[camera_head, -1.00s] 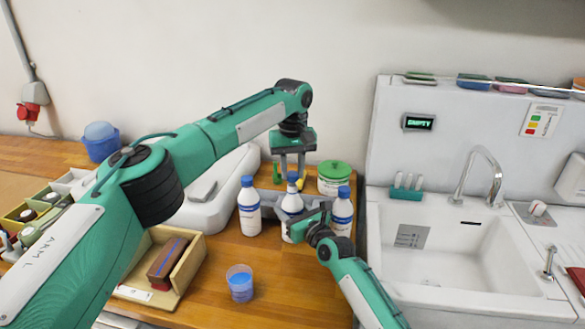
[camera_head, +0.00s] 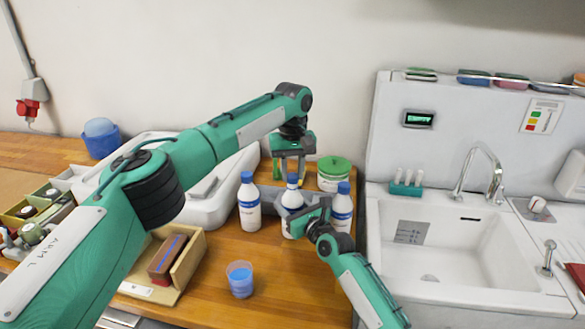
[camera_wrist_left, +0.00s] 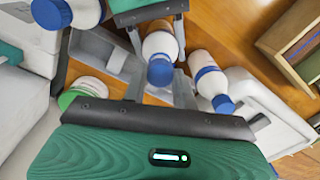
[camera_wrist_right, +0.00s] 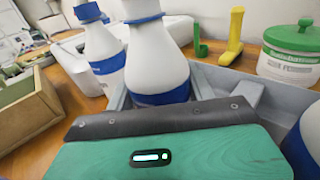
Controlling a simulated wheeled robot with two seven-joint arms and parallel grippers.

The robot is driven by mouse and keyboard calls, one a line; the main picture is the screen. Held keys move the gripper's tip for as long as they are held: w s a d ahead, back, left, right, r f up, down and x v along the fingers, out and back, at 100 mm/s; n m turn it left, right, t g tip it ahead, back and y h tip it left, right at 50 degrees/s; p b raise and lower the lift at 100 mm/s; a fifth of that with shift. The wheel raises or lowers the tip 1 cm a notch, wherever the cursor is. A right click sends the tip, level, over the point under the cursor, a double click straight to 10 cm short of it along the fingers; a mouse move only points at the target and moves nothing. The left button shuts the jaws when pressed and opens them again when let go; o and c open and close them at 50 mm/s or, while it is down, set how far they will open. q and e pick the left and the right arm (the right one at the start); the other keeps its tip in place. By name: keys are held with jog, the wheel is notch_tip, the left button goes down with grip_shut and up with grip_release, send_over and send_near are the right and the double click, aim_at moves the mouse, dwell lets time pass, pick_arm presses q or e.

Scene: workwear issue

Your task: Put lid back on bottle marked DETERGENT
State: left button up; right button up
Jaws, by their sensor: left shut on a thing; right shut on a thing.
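Three white bottles with blue caps and labels stand by a grey tray: a left one (camera_head: 249,208), a middle one (camera_head: 292,199) and a right one (camera_head: 341,211). Their label wording is too small to read. My left gripper (camera_head: 291,177) reaches down over the middle bottle, its fingers shut at the blue lid (camera_wrist_left: 160,70). My right gripper (camera_head: 308,219) is shut on the middle bottle's body, which fills the middle of the right wrist view (camera_wrist_right: 155,68). The bottle stands upright. Whether the lid sits fully on the neck, I cannot tell.
A clear cup of blue liquid (camera_head: 240,281) stands in front on the wooden counter. A green-lidded tub (camera_head: 333,172) stands behind the bottles. The sink (camera_head: 440,248) is on the right. A wooden box (camera_head: 182,265) is on the left. Bare counter lies around the cup.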

pick_arm(q)
jog(key=shift+f, duration=0.6)
dwell(0.4)
